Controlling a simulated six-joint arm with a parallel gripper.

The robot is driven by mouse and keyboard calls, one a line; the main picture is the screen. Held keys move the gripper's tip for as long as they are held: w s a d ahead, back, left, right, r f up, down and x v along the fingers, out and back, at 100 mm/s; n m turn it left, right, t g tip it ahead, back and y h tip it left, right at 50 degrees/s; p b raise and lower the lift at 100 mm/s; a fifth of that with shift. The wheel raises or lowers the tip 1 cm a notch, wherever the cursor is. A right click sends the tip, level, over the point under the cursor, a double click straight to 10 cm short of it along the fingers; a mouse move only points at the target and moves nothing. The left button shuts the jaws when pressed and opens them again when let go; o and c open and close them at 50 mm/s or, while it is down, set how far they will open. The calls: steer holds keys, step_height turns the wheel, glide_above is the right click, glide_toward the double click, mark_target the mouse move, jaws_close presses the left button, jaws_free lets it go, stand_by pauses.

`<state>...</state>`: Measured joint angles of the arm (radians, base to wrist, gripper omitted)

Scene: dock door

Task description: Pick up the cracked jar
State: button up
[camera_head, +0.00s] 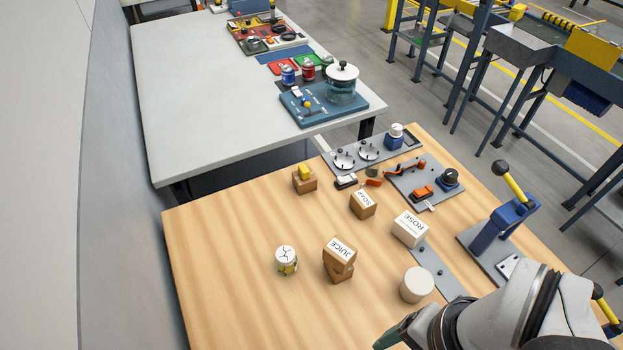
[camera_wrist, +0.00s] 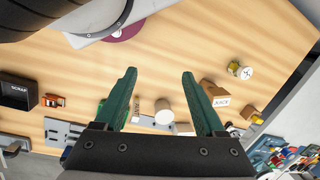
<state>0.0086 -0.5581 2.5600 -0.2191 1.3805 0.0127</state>
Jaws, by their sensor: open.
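The cracked jar (camera_head: 286,260) stands upright on the wooden table, left of the box marked JUICE. It has a white lid with dark crack lines and something yellow below. In the wrist view the jar (camera_wrist: 240,70) is at the upper right, beyond the right finger and apart from it. My gripper (camera_wrist: 158,73) is open and empty, with two green fingers spread wide above the table. In the head view only a green finger shows at the bottom edge, right of the jar; the rest is hidden.
A white cylinder (camera_head: 417,284) and the ROSE box (camera_head: 409,229) stand farther right. A blue lever press (camera_head: 492,228) is at the right edge. Bare wood lies left of the jar.

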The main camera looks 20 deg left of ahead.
steer(key=o, duration=0.3)
steer(key=n+h, duration=0.2)
steer(key=n, duration=0.5)
glide_above(286, 261)
steer(key=w, duration=0.2)
step_height(286, 261, down, 5)
steer(key=f, duration=1.6)
steer(key=shift+s+a+f, duration=0.25)
steer(key=shift+a, duration=0.15)
